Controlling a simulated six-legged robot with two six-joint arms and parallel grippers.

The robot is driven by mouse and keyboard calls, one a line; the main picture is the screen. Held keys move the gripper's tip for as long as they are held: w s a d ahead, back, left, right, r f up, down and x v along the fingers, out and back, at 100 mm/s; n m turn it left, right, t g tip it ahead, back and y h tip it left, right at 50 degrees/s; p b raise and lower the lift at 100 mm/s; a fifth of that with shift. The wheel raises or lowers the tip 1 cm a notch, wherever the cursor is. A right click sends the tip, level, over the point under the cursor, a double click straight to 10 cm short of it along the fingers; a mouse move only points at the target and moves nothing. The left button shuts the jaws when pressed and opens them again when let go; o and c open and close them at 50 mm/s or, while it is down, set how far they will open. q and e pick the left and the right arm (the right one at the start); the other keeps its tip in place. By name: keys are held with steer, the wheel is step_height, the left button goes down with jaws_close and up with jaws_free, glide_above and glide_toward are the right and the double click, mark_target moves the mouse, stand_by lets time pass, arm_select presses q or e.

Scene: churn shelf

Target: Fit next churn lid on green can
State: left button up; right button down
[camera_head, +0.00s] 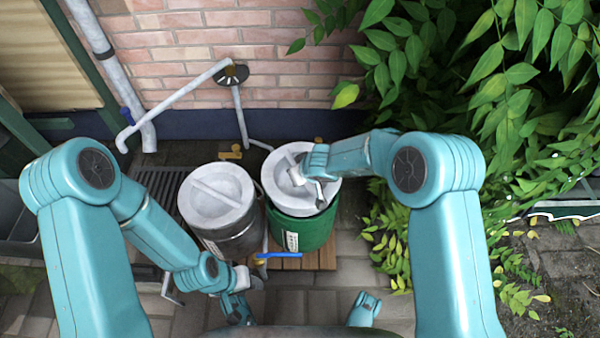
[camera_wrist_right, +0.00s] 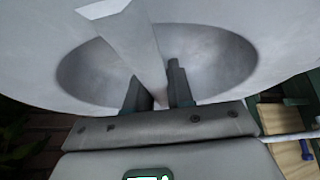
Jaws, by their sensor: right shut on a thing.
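The green can (camera_head: 318,229) stands on a wooden slatted base in the head view. A pale grey lid (camera_head: 279,172) with a recessed middle and a crossbar covers its top; I cannot tell whether it is fully seated or slightly above the rim. My right gripper (camera_head: 309,181) is shut on the lid's crossbar. In the right wrist view the bar (camera_wrist_right: 143,50) runs between the fingers, with the lid's bowl (camera_wrist_right: 215,62) around them. My left gripper (camera_head: 246,278) is low in front of the cans, away from the lid; its jaws are too small to read.
A dark grey can (camera_head: 238,238) with a similar lid (camera_head: 215,194) stands close on the left. A blue-handled tap (camera_head: 285,255) is in front of the cans. A pipe (camera_head: 182,103) runs along the brick wall behind. Leafy branches (camera_head: 480,60) crowd the right side.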

steer(key=shift+f, duration=0.1)
steer(key=shift+f+b, duration=0.75)
steer(key=shift+f, duration=0.2)
steer(key=shift+w+f, duration=0.1)
steer(key=shift+f, duration=0.6)
steer(key=shift+f, duration=0.25)
steer(key=shift+f, duration=0.45)
stand_by(0.4)
